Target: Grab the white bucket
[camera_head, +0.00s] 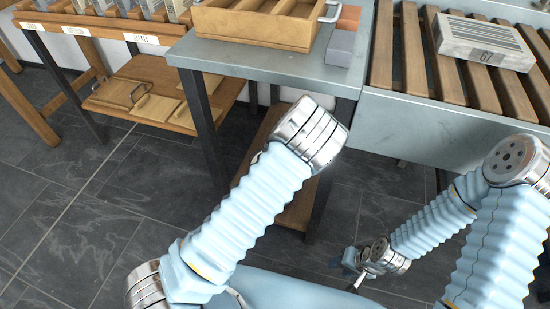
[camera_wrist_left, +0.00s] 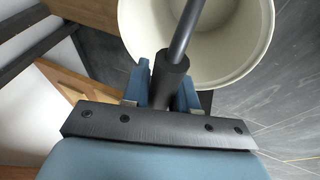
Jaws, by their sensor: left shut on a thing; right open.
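The white bucket (camera_wrist_left: 240,50) shows in the left wrist view, seen from above into its round open mouth. A dark grey grip with a thinner rod (camera_wrist_left: 185,35), which looks like the bucket's handle, runs over the mouth. My left gripper (camera_wrist_left: 166,92) is shut around the dark grip, its blue fingers on either side. In the head view the bucket and left gripper are hidden behind my left arm and the grey table. My right gripper (camera_head: 354,274) is open and empty, low above the floor at the lower right.
The grey table (camera_head: 240,62) bears a wooden tray (camera_head: 255,28) and a grey block (camera_head: 340,47). To its right, a slatted bench (camera_head: 440,75) carries a grey slab marked 67 (camera_head: 485,42). A wooden rack (camera_head: 100,25) stands left. Dark tiled floor (camera_head: 90,215) is clear at lower left.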

